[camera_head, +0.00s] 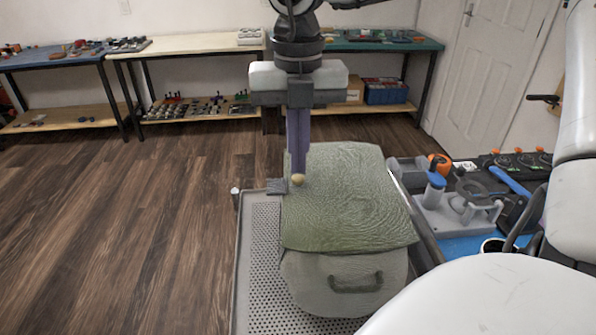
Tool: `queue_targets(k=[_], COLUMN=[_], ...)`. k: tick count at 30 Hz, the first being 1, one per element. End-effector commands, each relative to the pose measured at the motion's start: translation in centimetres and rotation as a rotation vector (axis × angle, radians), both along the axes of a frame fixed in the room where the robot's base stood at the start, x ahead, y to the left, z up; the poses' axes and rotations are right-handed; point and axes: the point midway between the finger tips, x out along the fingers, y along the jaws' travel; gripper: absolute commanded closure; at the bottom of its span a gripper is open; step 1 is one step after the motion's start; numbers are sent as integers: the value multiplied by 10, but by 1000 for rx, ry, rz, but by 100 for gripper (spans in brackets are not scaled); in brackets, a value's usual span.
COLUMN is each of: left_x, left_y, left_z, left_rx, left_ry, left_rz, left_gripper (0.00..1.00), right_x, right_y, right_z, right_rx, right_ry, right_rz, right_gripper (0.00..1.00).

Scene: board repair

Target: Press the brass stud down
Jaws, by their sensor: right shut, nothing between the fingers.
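The brass stud (298,180) shows as a small round gold knob at the upper left edge of a green textured cover (345,205). My right gripper (297,168) points straight down, its long dark fingers shut and empty. Its fingertips are right at the stud in the picture; I cannot tell whether they touch it or stand just behind or above it. The stud's base is not clearly visible. My left gripper is not in view.
The green cover lies over a grey body with a dark handle (356,284), on a perforated metal tray (262,270). To the right, a blue-topped bench holds a grey fixture (455,215) and an orange roll (439,163). Wooden floor on the left is clear.

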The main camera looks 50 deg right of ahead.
Motion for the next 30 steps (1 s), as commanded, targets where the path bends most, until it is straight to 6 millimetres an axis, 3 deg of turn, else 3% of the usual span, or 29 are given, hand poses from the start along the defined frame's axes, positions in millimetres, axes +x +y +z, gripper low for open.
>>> queue_targets(k=[30], left_x=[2], left_y=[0], left_z=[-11], left_rx=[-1], left_ry=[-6], left_rz=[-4], left_gripper=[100], right_x=[0], right_y=[0], right_z=[-17], right_rx=[0], right_ry=[0], right_rz=[0], right_gripper=[100])
